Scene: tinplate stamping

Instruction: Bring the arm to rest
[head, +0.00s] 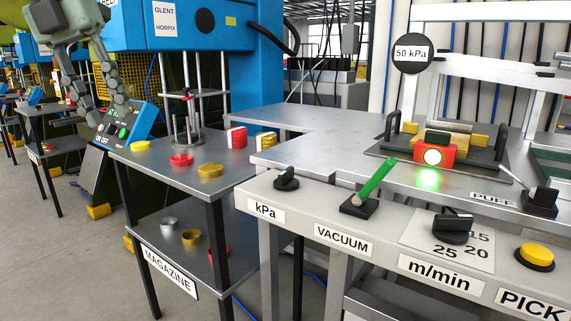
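My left gripper (82,98) hangs at the upper left, in front of the blue machine and a small control box. Its grey jointed fingers point down and look spread, with nothing seen between them. It is apart from the table tops. My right gripper is not in view.
The magazine table (150,164) holds yellow and red discs and a spindle (188,138); rings lie on its lower shelf. At right, the control panel (290,200) has a green lever (375,179), knobs and a yellow button (536,256).

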